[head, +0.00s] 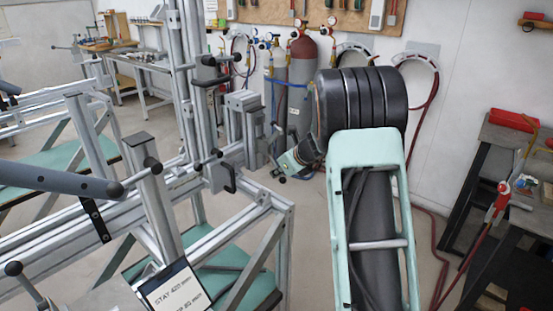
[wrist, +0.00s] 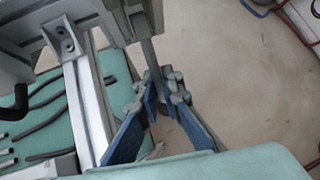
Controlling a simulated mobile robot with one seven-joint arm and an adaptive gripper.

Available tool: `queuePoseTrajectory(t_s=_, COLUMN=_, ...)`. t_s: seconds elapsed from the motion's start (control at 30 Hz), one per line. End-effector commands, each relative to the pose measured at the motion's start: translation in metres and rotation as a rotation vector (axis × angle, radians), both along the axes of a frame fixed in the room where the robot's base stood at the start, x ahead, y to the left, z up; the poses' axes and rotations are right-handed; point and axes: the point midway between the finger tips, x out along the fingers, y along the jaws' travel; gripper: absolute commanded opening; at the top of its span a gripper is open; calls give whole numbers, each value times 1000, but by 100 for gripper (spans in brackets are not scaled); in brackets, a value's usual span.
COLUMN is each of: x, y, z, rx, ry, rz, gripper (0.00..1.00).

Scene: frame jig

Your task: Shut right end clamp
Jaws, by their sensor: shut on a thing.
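The right end clamp (head: 243,115) stands at the right end of the aluminium frame jig in the head view, as grey upright blocks on the rail. My gripper (head: 279,165) is low beside its right side, partly hidden by my own arm. In the wrist view a grey bar, seemingly the clamp's lever (wrist: 148,48), comes down from the top. My gripper (wrist: 158,88) has its blue-padded fingers closed around the lower end of this bar. The lever's pivot is out of clear view, so I cannot tell the clamp's exact state.
The jig rail (head: 185,183) with black-knobbed handles fills the left. A sign (head: 174,288) stands at the front. A green shelf (wrist: 50,112) holding dark rods lies under the frame. Gas cylinders (head: 302,85) stand behind my arm. Floor right of the jig is clear.

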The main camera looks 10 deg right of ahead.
Motion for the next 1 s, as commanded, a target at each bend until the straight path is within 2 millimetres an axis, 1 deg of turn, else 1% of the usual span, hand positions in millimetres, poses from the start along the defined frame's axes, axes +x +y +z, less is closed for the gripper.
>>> queuePoseTrajectory(t_s=0.03, x=-1, y=0, z=9, rx=-9, ry=15, rz=1, gripper=0)
queuePoseTrajectory(t_s=0.07, x=-1, y=0, z=9, rx=-14, ry=21, rz=1, gripper=0)
queuePoseTrajectory(t_s=0.5, x=-5, y=-4, z=8, rx=-65, ry=89, rz=-2, gripper=0)
queuePoseTrajectory(t_s=1.0, x=-6, y=-4, z=6, rx=-75, ry=101, rz=0, gripper=0)
